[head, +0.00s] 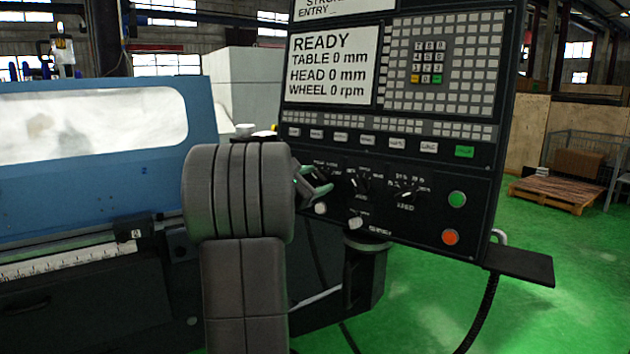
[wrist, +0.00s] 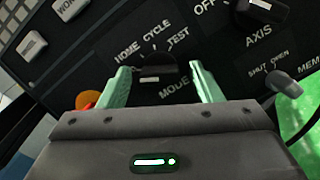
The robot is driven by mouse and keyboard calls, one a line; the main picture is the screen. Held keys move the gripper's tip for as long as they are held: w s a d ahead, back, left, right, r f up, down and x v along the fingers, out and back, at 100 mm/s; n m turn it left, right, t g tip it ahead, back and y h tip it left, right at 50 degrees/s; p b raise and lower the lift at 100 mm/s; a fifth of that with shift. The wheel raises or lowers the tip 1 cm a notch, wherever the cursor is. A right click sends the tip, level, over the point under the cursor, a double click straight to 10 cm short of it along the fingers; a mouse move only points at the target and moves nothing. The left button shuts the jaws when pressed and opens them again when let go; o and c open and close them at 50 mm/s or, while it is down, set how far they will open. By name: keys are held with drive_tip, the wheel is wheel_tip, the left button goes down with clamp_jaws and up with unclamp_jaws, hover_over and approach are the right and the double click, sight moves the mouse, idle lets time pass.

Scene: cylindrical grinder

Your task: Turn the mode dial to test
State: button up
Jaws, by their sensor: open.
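The mode dial (wrist: 153,68) is a black knob on the dark control panel (wrist: 185,45), with HOME, CYCLE and TEST printed around it and MODE below it. It stands between the green fingertips of my gripper (wrist: 161,70), which is open, with a finger on each side. Whether either finger touches the dial cannot be told. A short pale mark shows on the dial, but the label it points to is unclear. In the head view my gripper (head: 315,184) is at the panel's lower left and hides the mode dial.
The axis dial (wrist: 262,10) is close, up and right of the mode dial. A SHUT/OPEN toggle (wrist: 284,82) is at right. In the head view, the feed dial (head: 408,195), green button (head: 457,199) and orange button (head: 450,237) lie further right. A shelf (head: 520,264) juts out below.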

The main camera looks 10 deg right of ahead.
drive_tip(key=c, duration=1)
